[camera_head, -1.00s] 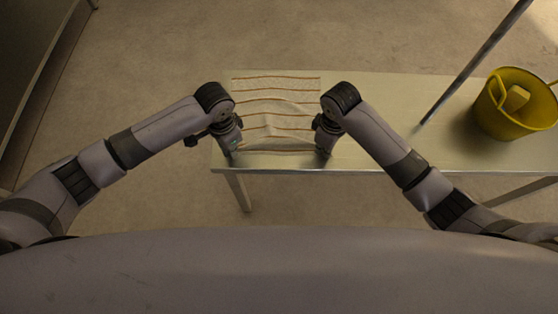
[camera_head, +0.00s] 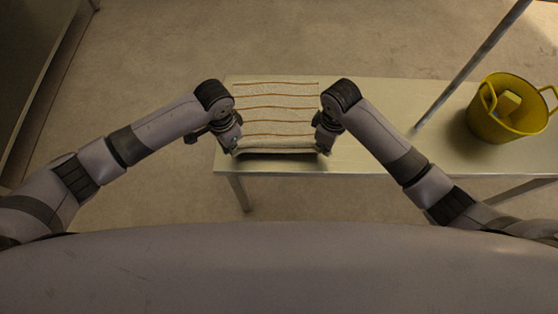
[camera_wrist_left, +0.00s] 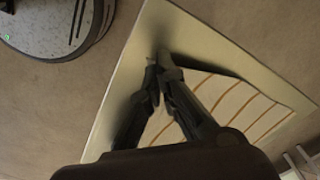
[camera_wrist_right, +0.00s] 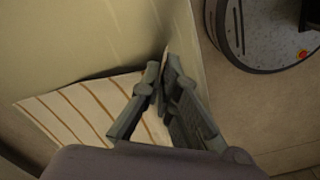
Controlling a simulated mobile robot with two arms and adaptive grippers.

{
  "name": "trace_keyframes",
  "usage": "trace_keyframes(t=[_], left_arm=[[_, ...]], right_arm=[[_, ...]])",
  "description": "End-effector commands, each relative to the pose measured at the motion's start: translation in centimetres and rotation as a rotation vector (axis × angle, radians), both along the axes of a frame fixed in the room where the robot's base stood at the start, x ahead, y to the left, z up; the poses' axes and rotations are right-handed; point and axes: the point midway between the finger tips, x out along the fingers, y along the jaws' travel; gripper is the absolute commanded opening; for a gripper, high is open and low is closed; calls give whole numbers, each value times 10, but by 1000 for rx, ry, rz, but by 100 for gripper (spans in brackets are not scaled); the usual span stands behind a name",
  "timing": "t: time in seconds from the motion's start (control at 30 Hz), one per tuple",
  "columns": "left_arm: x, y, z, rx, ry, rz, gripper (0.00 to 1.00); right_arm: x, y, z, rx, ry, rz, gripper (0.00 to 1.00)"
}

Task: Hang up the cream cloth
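The cream cloth (camera_head: 278,114) with thin brown-orange stripes lies over the left part of the bench, its near edge raised off the top between my grippers. My left gripper (camera_head: 237,149) is at its near left corner, and my right gripper (camera_head: 323,149) is at its near right corner. In the left wrist view the fingers (camera_wrist_left: 157,68) are together at the cloth's edge (camera_wrist_left: 238,100). In the right wrist view the fingers (camera_wrist_right: 164,70) are also together beside the striped cloth (camera_wrist_right: 85,112). Both look shut on the cloth; the pinched corners are mostly hidden.
The metal bench (camera_head: 380,150) has bare top right of the cloth. A slanted pole (camera_head: 472,66) rises between the cloth and a yellow bucket (camera_head: 490,125) holding a yellow block (camera_head: 508,103). A dark panel (camera_head: 35,75) stands at the far left. Open floor lies behind the bench.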

Motion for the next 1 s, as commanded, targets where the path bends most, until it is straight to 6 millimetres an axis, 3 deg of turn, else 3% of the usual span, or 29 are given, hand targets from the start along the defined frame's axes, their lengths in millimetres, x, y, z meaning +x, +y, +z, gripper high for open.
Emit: trace_keyframes(t=[0.53,1.0], left_arm=[[1,0,11,0,-4,-2,0],[14,-3,77,5,-58,-35,0]], right_arm=[[1,0,11,-1,-4,0,0],[14,2,78,-4,-60,12,0]])
